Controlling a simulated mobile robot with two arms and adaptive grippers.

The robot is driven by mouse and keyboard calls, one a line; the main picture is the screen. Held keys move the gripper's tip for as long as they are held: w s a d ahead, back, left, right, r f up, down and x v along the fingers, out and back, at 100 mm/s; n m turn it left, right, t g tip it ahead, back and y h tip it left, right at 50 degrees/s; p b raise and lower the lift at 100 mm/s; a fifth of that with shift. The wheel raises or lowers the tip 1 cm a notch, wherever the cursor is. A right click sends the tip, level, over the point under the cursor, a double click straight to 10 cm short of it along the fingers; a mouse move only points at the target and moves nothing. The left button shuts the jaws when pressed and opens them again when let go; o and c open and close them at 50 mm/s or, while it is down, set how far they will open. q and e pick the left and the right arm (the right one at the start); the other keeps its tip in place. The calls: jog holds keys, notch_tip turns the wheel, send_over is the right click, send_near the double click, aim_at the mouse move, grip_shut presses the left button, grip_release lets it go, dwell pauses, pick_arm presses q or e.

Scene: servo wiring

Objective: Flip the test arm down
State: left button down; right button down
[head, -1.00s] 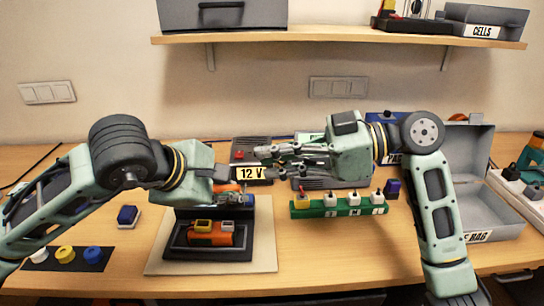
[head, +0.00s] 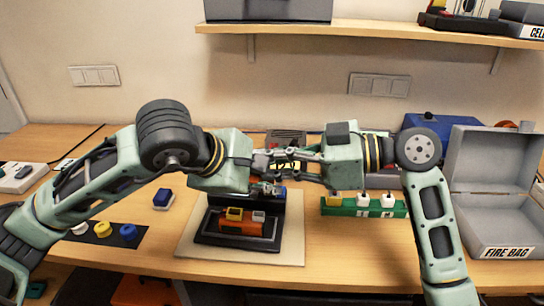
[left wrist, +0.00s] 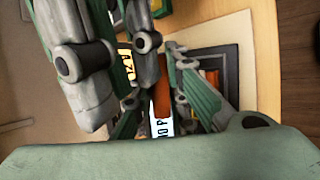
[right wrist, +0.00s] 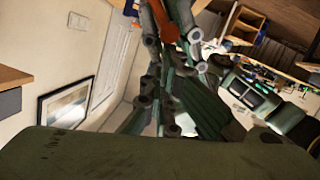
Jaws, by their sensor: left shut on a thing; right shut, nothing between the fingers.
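The black fixture (head: 205,238) stands on a pale board, with an orange servo-like body (head: 240,227) in its tray and a dark upright panel (head: 293,205) behind. My left gripper (head: 266,188) is just above the fixture, in front of the panel. In the left wrist view it is shut on an orange piece (left wrist: 162,98), which I take for the test arm; a white lettered strip (left wrist: 160,128) shows beside it. My right gripper (head: 262,161) is shut and empty, close above the left one. The fingers hide the test arm's pivot.
A green strip (head: 345,212) with several plugs lies right of the pale board (head: 190,252). The grey fire bag box (head: 505,225) stands open at the far right. A blue block (head: 163,198) and a dark mat with colored discs (head: 75,236) lie at the left.

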pick_arm(q)
jog(key=c, duration=1.7)
grip_release()
jog(key=shift+d, duration=0.1)
jog(key=shift+c, duration=0.2)
